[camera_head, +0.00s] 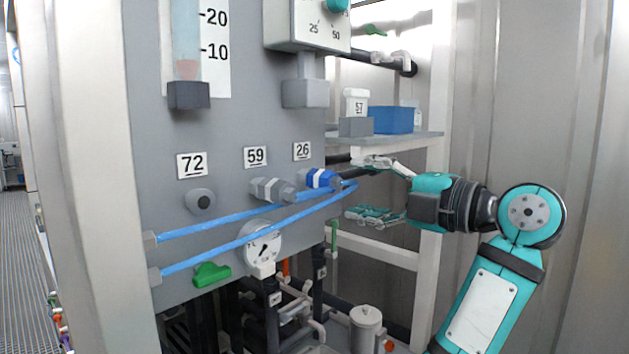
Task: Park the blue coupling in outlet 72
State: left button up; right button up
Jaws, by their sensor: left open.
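The blue coupling (320,179), with a white band, sits at the panel under the label 26 (302,151). Outlet 72 (200,201) is a grey round port with a dark centre under the label 72 (192,164); nothing is plugged into it. A grey coupling (271,190) with a light band sits under the label 59 (255,156). My left gripper (366,189) is open, its fingers one above the other, just right of the blue coupling and pointing at the panel. No contact with the coupling is visible. My right gripper is not in view.
Two blue hoses (205,229) cross in front of the panel below the ports. A round gauge (263,248) and a green valve handle (211,274) are lower. A shelf (420,136) with a blue box (392,120) is above my gripper. Pipes crowd below.

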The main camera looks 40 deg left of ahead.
aim_at(341, 185)
pick_arm(q)
jog(key=a, duration=0.6)
jog(key=shift+w+a, duration=0.1)
jog(key=shift+w, duration=0.1)
jog(key=shift+a, duration=0.85)
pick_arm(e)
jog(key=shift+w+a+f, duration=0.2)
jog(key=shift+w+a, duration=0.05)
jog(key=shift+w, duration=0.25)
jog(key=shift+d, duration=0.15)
pick_arm(q)
jog(key=shift+r, duration=0.1)
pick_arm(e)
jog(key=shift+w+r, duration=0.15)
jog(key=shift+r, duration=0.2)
pick_arm(q)
grip_shut()
jog(key=shift+d, duration=0.2)
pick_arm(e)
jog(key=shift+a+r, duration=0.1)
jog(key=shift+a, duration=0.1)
